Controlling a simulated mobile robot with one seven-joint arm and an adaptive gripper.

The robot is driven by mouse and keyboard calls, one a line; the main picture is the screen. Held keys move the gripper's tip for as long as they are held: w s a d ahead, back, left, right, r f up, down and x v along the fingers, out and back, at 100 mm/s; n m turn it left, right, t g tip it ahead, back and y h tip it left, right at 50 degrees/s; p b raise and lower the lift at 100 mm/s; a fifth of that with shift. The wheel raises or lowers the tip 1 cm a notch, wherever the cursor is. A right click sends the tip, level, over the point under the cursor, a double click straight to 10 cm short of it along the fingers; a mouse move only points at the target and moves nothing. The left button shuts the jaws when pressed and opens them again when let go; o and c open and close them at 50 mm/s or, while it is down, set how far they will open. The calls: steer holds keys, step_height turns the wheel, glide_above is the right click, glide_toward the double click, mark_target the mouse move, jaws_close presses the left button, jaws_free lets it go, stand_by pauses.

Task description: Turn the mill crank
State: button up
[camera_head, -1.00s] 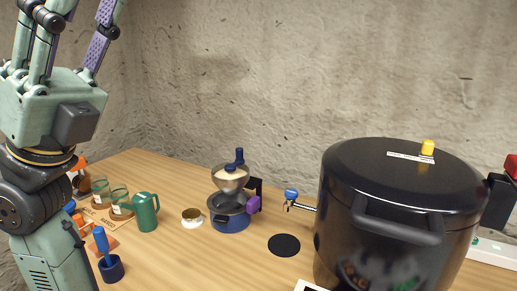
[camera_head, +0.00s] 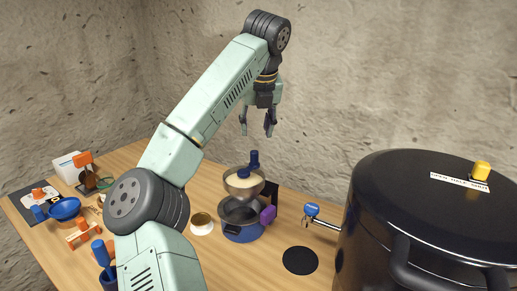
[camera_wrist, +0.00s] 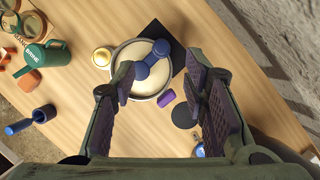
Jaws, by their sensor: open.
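The mill stands on the wooden table, with a metal hopper bowl (camera_head: 244,188) of pale contents above a blue base (camera_head: 240,232). Its blue crank (camera_head: 254,160) has an upright knob above the hopper. In the wrist view the crank (camera_wrist: 151,58) lies across the bowl (camera_wrist: 137,49) from upper right to lower left. A purple part (camera_head: 268,214) sits on the mill's side. My gripper (camera_head: 257,132) is open and empty, pointing down above the mill, apart from the crank. In the wrist view its fingers (camera_wrist: 165,92) are spread, with the crank beyond them.
A large black pot (camera_head: 430,215) stands at right, with a blue-handled tap (camera_head: 312,210) at its side. A black disc (camera_head: 300,260) lies before the mill. A small jar (camera_head: 202,222) stands left of it. A green pitcher (camera_wrist: 50,54) is farther left.

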mark_target(255, 152)
steer(key=p+x, duration=0.2)
steer(key=x, duration=0.8)
steer(key=shift+d+f, duration=0.15)
steer(key=shift+f, duration=0.1)
steer(key=shift+c, duration=0.4)
jaws_close()
